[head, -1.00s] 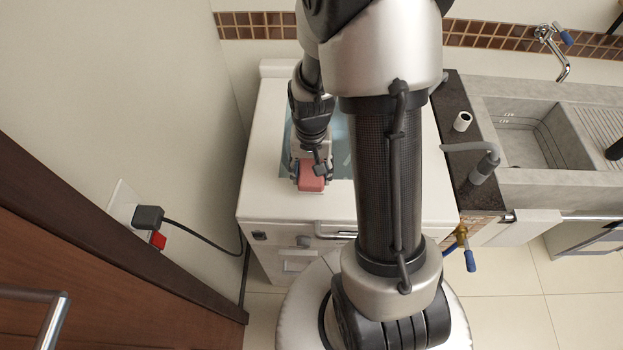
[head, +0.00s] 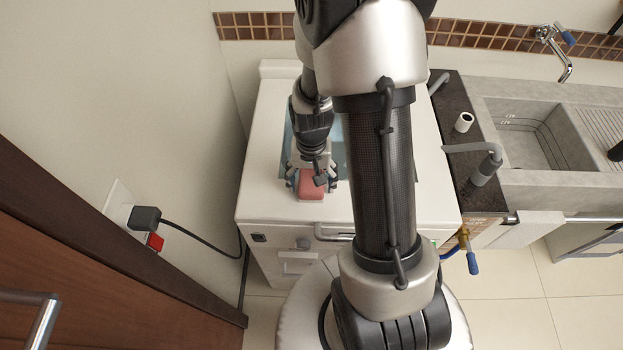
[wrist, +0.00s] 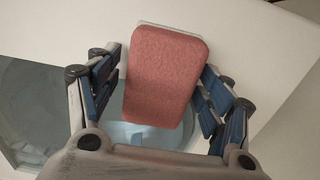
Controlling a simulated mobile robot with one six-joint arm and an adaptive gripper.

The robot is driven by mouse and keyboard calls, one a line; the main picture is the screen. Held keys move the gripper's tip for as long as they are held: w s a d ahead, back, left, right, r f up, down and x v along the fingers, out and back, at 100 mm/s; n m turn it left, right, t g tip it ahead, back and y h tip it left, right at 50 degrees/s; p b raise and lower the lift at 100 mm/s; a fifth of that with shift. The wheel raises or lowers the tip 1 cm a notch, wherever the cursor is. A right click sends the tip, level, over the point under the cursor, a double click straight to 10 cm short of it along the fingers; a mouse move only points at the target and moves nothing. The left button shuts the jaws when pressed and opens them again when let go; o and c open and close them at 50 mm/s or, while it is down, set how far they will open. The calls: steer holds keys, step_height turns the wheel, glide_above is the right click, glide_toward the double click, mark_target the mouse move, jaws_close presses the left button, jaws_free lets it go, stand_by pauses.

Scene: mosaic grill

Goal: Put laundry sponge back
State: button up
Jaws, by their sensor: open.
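The laundry sponge (head: 311,184) is a pinkish-red block with rounded corners. It sits at the front edge of the white washing machine's top, by the blue-tinted lid window. In the wrist view the sponge (wrist: 166,75) fills the middle, with a thin pale layer along its far edge. My gripper (head: 312,182) is open, with its fingers on either side of the sponge. In the wrist view its blue-padded fingers (wrist: 163,98) stand apart, with a gap on the left and the right finger close to the sponge. I cannot tell whether either touches.
The white washing machine (head: 262,190) stands under my arm. To its right are a dark counter (head: 455,100) with a white roll (head: 464,122), a grey hose (head: 484,165) and a stone sink (head: 530,135). A wooden door (head: 100,260) and a plug (head: 145,218) are at left.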

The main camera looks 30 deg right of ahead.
steer(key=s+a+r+n+t+p, duration=0.1)
steer(key=s+a+r+p, duration=0.15)
steer(key=r, duration=0.95)
steer(key=s+a+r+n+t+p, duration=0.1)
steer(key=a+r+n, duration=0.15)
steer(key=r, duration=0.85)
steer(key=s+a+r+n+t, duration=0.2)
steer(key=s+a+r, duration=0.3)
steer(key=s+r, duration=0.3)
steer(key=shift+s+a+n+t, duration=0.3)
steer(key=shift+s+n, duration=0.35)
steer(key=shift+s, duration=0.3)
steer(key=shift+r, duration=0.1)
step_height(320, 180, down, 5)
steer(key=b, duration=0.4)
steer(key=shift+b, duration=0.3)
